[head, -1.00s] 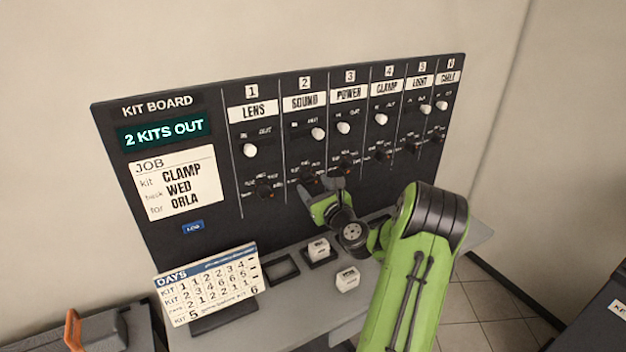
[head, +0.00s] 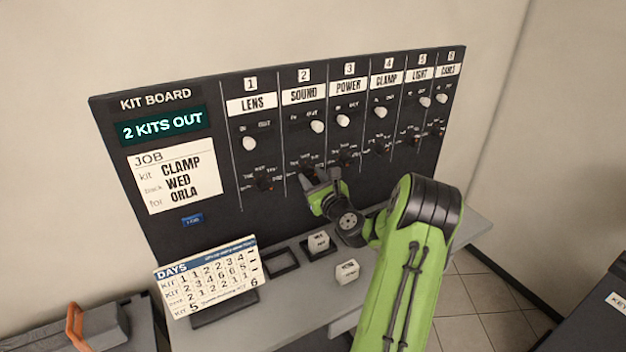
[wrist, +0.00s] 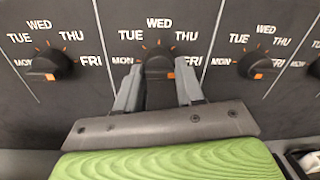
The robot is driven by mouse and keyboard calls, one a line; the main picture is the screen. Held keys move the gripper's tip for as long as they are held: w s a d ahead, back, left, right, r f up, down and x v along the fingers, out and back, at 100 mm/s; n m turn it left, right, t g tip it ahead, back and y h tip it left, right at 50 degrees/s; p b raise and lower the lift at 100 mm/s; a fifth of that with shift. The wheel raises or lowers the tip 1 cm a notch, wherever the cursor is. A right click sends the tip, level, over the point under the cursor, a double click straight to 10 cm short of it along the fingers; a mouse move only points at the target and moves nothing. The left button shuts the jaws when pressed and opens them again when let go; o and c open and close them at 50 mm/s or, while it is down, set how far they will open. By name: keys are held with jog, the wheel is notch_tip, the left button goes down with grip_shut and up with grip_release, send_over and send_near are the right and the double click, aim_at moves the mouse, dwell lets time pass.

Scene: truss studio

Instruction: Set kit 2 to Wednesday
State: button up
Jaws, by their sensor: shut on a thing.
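The kit 2 SOUND column (head: 304,95) is on the dark kit board (head: 190,238). Its day dial (wrist: 160,66) is in the middle of the wrist view, under the labels MON, TUE, WED, THU and FRI. My gripper (wrist: 159,90) is shut on this dial, one finger on each side. An orange patch shows at the dial's lower right edge; which day it points to I cannot tell. In the head view my gripper (head: 318,180) is at the bottom of the SOUND column and partly hides the dial.
The kit 1 dial (wrist: 48,65) and kit 3 dial (wrist: 258,65) flank it closely. A job card (head: 175,178) reads CLAMP, WED, ORLA.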

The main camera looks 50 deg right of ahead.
jog(key=shift+f, duration=0.1)
jog(key=n+b, duration=0.3)
jog(key=n, duration=0.1)
jog(key=shift+f+b, duration=0.15)
jog(key=shift+b, duration=0.15)
jog(key=n+b, duration=0.6)
jog(key=n, duration=0.1)
jog(key=n+b, duration=0.6)
jog(key=shift+s+d+n+t+y+b, duration=0.1)
jog(key=shift+d+n+t+y+b, duration=0.1)
jog(key=shift+n+t+y+b, duration=0.15)
jog(key=shift+n, duration=0.25)
jog(key=o, duration=1)
jog(key=shift+r, duration=0.2)
